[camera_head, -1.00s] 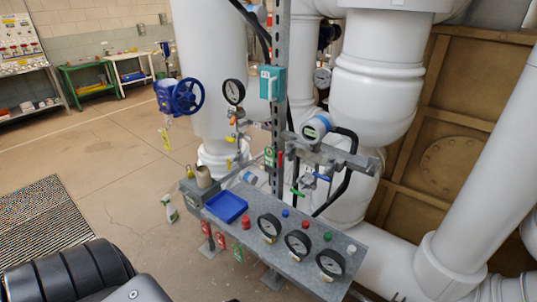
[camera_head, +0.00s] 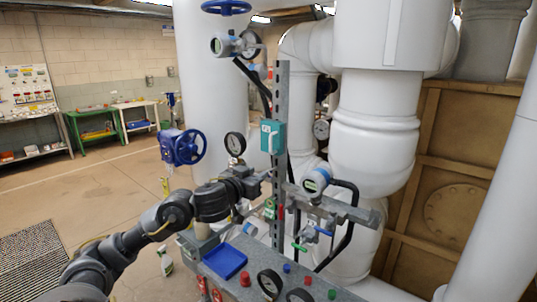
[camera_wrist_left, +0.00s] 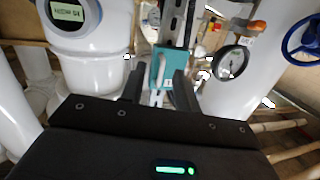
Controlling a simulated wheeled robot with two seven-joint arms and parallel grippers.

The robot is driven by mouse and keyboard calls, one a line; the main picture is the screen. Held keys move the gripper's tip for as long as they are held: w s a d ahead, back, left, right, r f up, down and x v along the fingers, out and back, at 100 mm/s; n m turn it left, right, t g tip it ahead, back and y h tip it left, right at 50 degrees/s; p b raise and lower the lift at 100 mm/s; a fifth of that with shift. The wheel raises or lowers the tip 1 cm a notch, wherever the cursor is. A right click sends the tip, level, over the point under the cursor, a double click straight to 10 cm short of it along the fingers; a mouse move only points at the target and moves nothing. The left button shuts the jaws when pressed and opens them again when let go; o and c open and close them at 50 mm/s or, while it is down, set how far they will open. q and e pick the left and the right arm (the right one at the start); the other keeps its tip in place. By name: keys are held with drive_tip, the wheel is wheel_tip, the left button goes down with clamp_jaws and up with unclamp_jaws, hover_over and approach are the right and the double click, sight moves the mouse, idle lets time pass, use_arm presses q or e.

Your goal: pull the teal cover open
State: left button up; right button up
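The teal cover (camera_head: 271,136) is a small box-like piece on the upright grey metal strut, with a small white mark on its front. It looks closed. In the left wrist view the teal cover (camera_wrist_left: 154,76) is straight ahead, with a pale handle-like strip on it. My left gripper (camera_head: 265,176) is just below and left of the cover in the head view. In the left wrist view its two dark fingers (camera_wrist_left: 160,90) are apart, with the cover showing between and beyond them. Contact cannot be made out. My right gripper is not in view.
A round gauge (camera_head: 235,144) and a blue handwheel (camera_head: 188,147) are left of the strut (camera_head: 282,95). A blue-capped transmitter (camera_head: 317,180) is at the right. Below is a grey bench panel with a blue tray (camera_head: 225,261) and several buttons. Thick white pipes stand behind.

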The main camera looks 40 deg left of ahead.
use_arm(q)
wheel_tip(320, 180, up, 6)
drive_tip(key=a+t, duration=0.1)
drive_tip(key=p, duration=0.1)
approach(268, 144)
drive_tip(key=w, duration=0.1)
drive_tip(key=w+d+r, duration=0.1)
drive_tip(key=w, duration=0.1)
drive_tip(key=w+d+r, duration=0.1)
drive_tip(key=w, duration=0.1)
drive_tip(key=shift+r, duration=0.1)
clamp_jaws()
